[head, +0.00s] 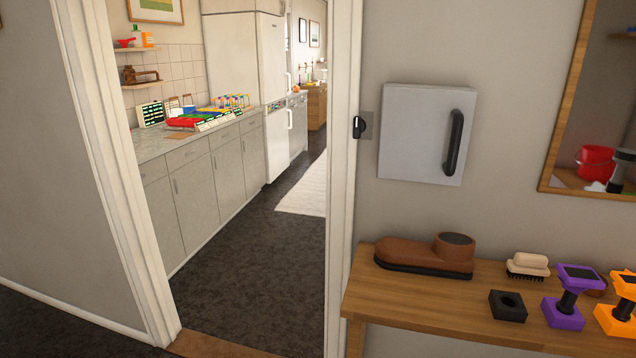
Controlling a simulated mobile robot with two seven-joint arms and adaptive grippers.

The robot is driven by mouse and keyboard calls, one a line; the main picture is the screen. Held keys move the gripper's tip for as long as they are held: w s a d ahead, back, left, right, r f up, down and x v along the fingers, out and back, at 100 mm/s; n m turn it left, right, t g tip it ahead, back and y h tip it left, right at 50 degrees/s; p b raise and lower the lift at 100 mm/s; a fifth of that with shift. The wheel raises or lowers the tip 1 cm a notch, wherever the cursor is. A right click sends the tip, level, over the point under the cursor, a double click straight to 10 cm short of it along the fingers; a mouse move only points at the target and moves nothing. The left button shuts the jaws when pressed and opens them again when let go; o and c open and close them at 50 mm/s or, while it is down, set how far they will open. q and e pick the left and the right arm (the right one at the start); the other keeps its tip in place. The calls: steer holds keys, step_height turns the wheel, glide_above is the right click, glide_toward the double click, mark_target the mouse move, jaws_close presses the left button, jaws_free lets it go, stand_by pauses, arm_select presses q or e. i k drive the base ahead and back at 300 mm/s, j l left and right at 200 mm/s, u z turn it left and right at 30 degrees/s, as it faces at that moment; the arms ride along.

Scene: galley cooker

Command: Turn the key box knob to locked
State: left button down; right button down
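The key box (415,134) is a light grey wall cabinet with a black vertical handle (454,142) on the right of its door. Its door looks shut. A small black knob (359,127) sits on a grey plate (364,139) just left of the box, beside the doorway frame. The knob is small, and I cannot tell which position its pointer marks. Neither of my grippers shows in the head view.
A wooden bench (460,313) stands below the box, with a brown shoe-like object (425,256), a brush (528,266), a black block (508,306) and purple and orange stands. A wood-framed mirror (560,130) hangs right. The doorway floor (250,280) at left is clear.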

mark_target(359, 125)
steer(key=k+l, duration=0.15)
steer(key=l, duration=0.15)
steer(key=k+l, duration=0.15)
steer(key=l, duration=0.15)
steer(key=k+l+z, duration=0.1)
steer(key=l, duration=0.25)
steer(key=k+l, duration=0.15)
steer(key=l, duration=0.15)
